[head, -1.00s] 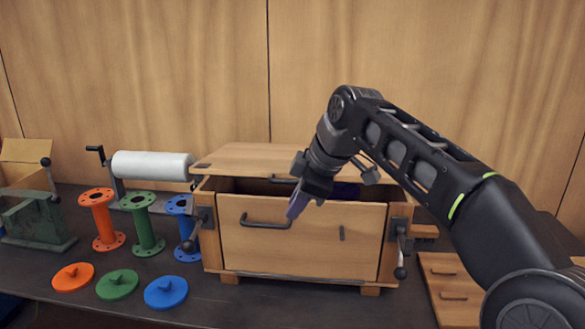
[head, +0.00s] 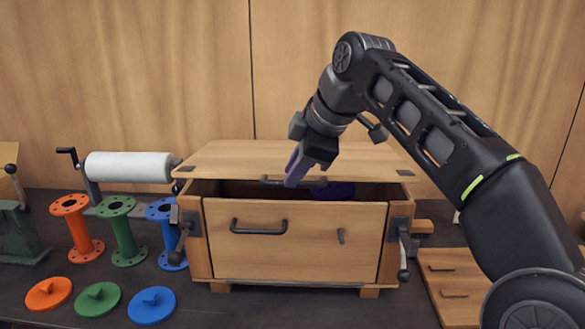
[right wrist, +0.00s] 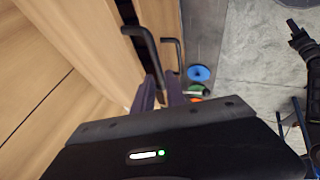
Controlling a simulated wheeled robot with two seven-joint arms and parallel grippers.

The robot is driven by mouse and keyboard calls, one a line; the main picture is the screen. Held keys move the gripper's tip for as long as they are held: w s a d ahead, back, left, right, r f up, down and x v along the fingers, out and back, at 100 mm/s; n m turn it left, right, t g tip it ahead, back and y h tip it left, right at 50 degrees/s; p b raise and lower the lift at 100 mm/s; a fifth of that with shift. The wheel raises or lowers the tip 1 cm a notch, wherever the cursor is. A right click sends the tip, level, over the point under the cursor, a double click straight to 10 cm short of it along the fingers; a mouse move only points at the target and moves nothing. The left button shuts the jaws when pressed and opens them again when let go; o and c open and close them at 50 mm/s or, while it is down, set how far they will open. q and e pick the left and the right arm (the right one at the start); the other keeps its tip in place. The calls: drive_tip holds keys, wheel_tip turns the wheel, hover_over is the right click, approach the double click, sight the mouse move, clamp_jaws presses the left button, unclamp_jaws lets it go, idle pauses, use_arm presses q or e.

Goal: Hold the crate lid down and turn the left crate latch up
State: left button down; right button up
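The wooden crate (head: 300,255) stands on the bench. Its lid (head: 250,158) is slightly raised, with a dark gap under its front edge. My right gripper (head: 294,168) is at the lid's black handle (head: 316,184). In the right wrist view its purple fingers (right wrist: 161,93) are apart, with the end of the lid handle (right wrist: 143,42) at or between their tips; contact is unclear. The left crate latch (head: 182,235) has its lever pointing down, knob low. The right latch (head: 404,248) also hangs down.
A purple thing (head: 333,190) shows inside the crate. Orange, green (head: 122,232) and blue flanged spools stand left of the crate, with matching discs (head: 152,304) in front. A white roll (head: 128,166) is behind them. A wooden panel (head: 452,285) lies at right.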

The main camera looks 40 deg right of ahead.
drive_tip(key=x, duration=0.8)
drive_tip(key=shift+c, duration=0.2)
clamp_jaws()
idle(1.4)
